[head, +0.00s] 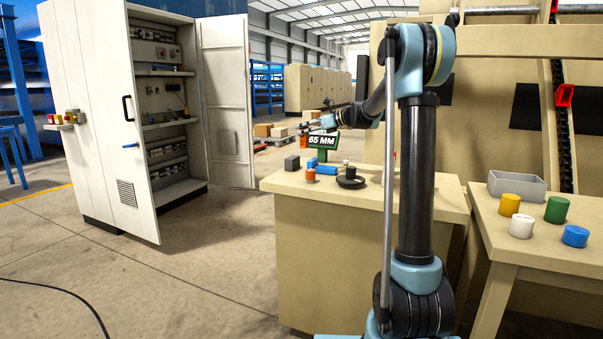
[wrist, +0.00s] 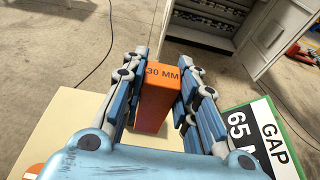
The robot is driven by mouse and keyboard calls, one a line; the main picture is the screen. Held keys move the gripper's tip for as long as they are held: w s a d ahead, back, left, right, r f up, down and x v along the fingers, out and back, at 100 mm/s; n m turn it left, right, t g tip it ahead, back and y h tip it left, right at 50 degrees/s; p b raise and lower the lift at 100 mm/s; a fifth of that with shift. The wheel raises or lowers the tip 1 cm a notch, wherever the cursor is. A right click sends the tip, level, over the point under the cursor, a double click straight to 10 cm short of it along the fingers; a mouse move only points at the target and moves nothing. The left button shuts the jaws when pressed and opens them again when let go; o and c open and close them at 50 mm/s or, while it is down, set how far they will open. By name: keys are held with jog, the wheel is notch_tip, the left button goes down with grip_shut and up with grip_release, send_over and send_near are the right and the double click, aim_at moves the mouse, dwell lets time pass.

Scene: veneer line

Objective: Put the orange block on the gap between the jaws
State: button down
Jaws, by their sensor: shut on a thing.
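An orange block (wrist: 153,100) marked "30 MM" is held between the two blue-and-black fingers of my gripper (wrist: 164,72) in the wrist view. In the head view my gripper (head: 307,128) is above the back left part of the bench, with the orange block (head: 303,141) small below it. A green sign (head: 323,141) reading "65 MM" is beside it; in the wrist view the sign (wrist: 262,130) also reads "GAP". Blue pieces (head: 325,169) lie on the bench below. I cannot tell whether they are the jaws, and the gap between jaws is not clear in either view.
The bench top (head: 415,202) also carries a dark grey block (head: 292,163), a small orange piece (head: 310,176) and a black ring (head: 350,182). A side table at right holds a grey bin (head: 516,187) and several coloured cylinders. An open cabinet (head: 165,100) stands at left.

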jog(key=shift+a, duration=0.25)
jog(key=shift+f, duration=0.35)
notch_tip(320, 180, down, 9)
jog(key=shift+f, duration=0.2)
dwell(0.4)
jog(key=c, duration=1.3)
grip_release()
